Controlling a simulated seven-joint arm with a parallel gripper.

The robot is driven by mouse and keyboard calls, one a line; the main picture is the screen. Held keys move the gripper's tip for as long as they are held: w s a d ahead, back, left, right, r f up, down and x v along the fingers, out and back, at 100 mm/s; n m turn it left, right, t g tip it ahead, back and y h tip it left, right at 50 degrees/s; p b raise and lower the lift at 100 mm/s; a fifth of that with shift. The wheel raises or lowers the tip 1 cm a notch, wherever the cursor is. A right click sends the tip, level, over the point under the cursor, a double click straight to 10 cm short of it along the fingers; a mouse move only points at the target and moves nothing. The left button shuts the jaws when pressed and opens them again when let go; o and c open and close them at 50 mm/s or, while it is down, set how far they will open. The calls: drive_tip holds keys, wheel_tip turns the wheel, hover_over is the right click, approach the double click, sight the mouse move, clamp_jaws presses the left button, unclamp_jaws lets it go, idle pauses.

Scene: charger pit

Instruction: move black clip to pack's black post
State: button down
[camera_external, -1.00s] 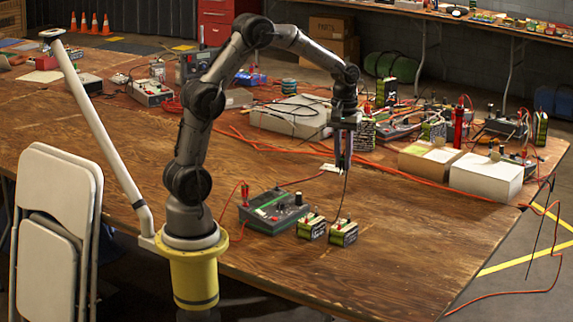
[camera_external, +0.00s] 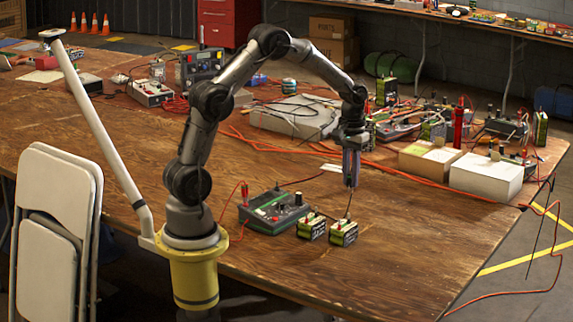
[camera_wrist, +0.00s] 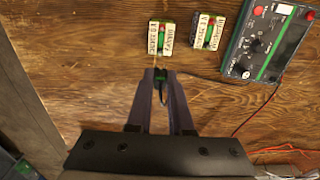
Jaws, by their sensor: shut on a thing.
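My gripper (camera_external: 351,184) is above the table, behind the two small green-and-black battery packs. In the wrist view my gripper (camera_wrist: 160,74) is shut on the black clip (camera_wrist: 161,84), which is mostly hidden between the fingers. One pack (camera_external: 343,232) stands nearest the clip and also shows in the wrist view (camera_wrist: 160,37), just beyond the fingertips. The other pack (camera_external: 311,227) stands beside it and shows in the wrist view (camera_wrist: 211,28). Both packs have red tops at one end; their black posts are too small to make out. The clip is apart from both packs.
The charger box (camera_external: 273,212) with knobs stands left of the packs, and a red lead runs from it. Orange cable (camera_external: 400,177) crosses the table behind my gripper. Bare wood lies in front of the packs.

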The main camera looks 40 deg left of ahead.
drive_tip(key=shift+f, duration=0.15)
drive_tip(key=shift+f, duration=3.35)
drive_tip(key=shift+f, duration=0.25)
drive_tip(key=c, duration=0.7)
unclamp_jaws()
drive_tip(key=shift+c, duration=0.2)
drive_tip(key=shift+o, duration=1)
drive_tip(key=shift+r, duration=0.15)
